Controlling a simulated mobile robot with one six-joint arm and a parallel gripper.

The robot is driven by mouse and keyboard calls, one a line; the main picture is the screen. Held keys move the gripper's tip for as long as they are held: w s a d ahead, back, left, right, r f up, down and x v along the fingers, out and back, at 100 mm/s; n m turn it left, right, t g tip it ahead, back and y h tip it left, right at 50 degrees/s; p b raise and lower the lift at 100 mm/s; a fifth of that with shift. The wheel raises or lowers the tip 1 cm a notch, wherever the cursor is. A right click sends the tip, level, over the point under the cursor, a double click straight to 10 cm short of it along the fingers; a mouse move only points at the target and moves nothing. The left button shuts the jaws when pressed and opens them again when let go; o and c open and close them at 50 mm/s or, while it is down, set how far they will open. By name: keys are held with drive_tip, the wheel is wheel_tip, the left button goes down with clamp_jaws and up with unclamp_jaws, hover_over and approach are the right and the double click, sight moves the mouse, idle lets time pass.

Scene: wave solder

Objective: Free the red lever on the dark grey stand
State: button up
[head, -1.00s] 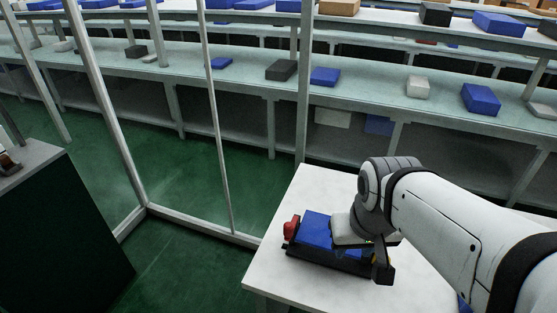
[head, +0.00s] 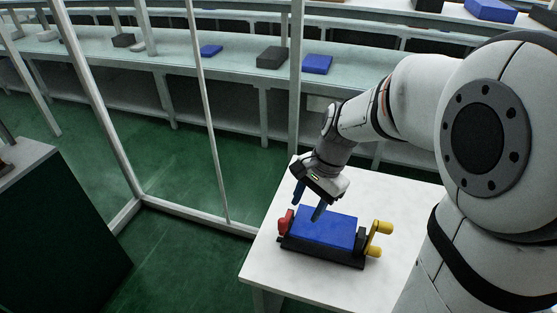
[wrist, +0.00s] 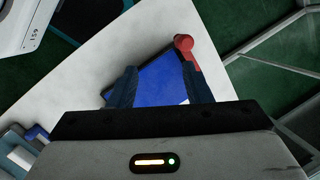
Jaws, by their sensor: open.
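The dark grey stand (head: 321,253) lies on a white table and holds a blue block (head: 327,228). The red lever (head: 285,222) is at the stand's left end. My gripper (head: 308,203) is open above the left part of the blue block, close to the red lever. In the wrist view the red lever (wrist: 187,46) shows just beyond the right fingertip, with the blue block (wrist: 150,82) between the fingers. I cannot tell whether a finger touches the lever.
The white table (head: 262,268) has bare room around the stand. A metal-framed partition (head: 200,110) stands behind it. Beyond is a long bench (head: 180,55) with blue and dark boxes. A dark cabinet (head: 60,225) stands at the left, apart from the table.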

sight(283, 220)
drive_tip(key=a+f+m, duration=0.1)
drive_tip(key=f, duration=0.2)
drive_tip(key=w+a+f+m, duration=0.1)
drive_tip(key=a+f, duration=0.1)
drive_tip(key=f, duration=0.1)
drive_tip(key=w+a+f+m+g+y+p, duration=0.1)
drive_tip(key=a+f, duration=0.1)
drive_tip(key=f, duration=0.1)
drive_tip(key=shift+a+f, duration=0.1)
drive_tip(key=shift+a, duration=0.15)
drive_tip(key=shift+c, duration=0.5)
clamp_jaws()
